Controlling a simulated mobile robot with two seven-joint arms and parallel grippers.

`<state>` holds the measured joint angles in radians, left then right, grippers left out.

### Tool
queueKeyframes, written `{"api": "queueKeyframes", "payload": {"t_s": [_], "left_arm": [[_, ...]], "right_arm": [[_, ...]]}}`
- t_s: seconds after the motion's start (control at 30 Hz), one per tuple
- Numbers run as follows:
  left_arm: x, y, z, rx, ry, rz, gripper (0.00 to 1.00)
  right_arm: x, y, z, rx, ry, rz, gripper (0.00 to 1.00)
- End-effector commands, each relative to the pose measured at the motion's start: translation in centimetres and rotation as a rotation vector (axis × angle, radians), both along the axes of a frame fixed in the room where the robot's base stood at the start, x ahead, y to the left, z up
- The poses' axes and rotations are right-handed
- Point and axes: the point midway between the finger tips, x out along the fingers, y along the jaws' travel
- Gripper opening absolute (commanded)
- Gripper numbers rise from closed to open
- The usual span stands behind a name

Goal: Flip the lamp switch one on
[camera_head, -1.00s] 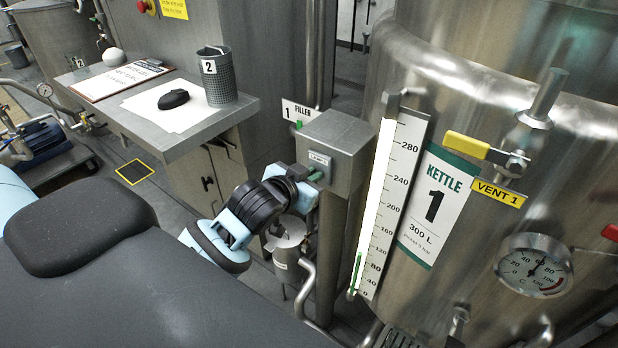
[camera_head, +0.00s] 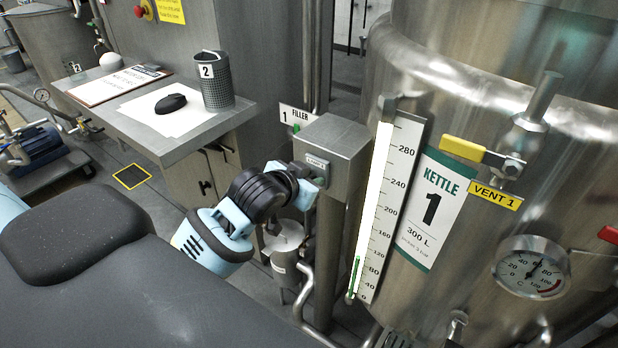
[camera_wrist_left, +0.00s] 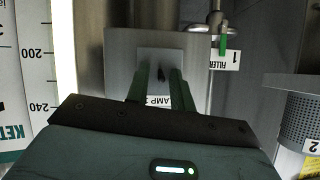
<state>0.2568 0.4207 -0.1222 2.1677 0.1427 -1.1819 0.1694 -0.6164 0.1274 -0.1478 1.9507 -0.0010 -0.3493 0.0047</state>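The lamp switch one is a small plate (camera_head: 317,164) on the front of a grey metal box on a post. In the left wrist view the plate (camera_wrist_left: 160,60) shows upside down, with a partly covered "LAMP 1" label (camera_wrist_left: 158,101) and a small dark lever (camera_wrist_left: 162,74). My left gripper (camera_head: 318,180) is at the box front, just below the plate. In the wrist view its two green fingers (camera_wrist_left: 158,75) stand apart, one on either side of the lever. I cannot tell whether they touch it. My right gripper is not in view.
The kettle (camera_head: 470,130) with its level gauge (camera_head: 388,210) stands close right of the box. A steel side table (camera_head: 165,145) with a dark mouse (camera_head: 171,103) and a mesh cup (camera_head: 216,92) is to the left. A small steel pot (camera_head: 286,262) and pipes sit below.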

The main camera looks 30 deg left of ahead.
Motion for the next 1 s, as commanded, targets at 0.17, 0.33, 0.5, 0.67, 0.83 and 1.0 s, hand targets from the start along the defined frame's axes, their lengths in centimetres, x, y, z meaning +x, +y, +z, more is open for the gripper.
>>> {"api": "queueKeyframes", "payload": {"t_s": [0.17, 0.33, 0.5, 0.67, 0.83, 1.0], "left_arm": [[0.0, 0.0, 0.0, 0.0, -0.001, 0.001, 0.29], [-0.1, 0.1, 0.1, 0.001, -0.001, 0.002, 0.29], [-1.4, 0.0, 0.7, 0.001, -0.001, 0.0, 0.29], [-3.5, 0.0, 1.9, 0.003, -0.001, 0.001, 0.29], [-5.6, 0.0, 3.0, 0.001, -0.002, 0.001, 0.29], [-6.7, -0.1, 3.6, 0.0, -0.001, 0.0, 0.29]], "right_arm": [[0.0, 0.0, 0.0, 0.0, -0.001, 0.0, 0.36], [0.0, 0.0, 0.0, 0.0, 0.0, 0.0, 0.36], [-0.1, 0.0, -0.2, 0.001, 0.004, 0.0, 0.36], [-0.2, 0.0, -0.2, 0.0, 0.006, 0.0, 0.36], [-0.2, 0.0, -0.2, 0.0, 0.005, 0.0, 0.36], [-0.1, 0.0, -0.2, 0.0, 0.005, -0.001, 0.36]]}}
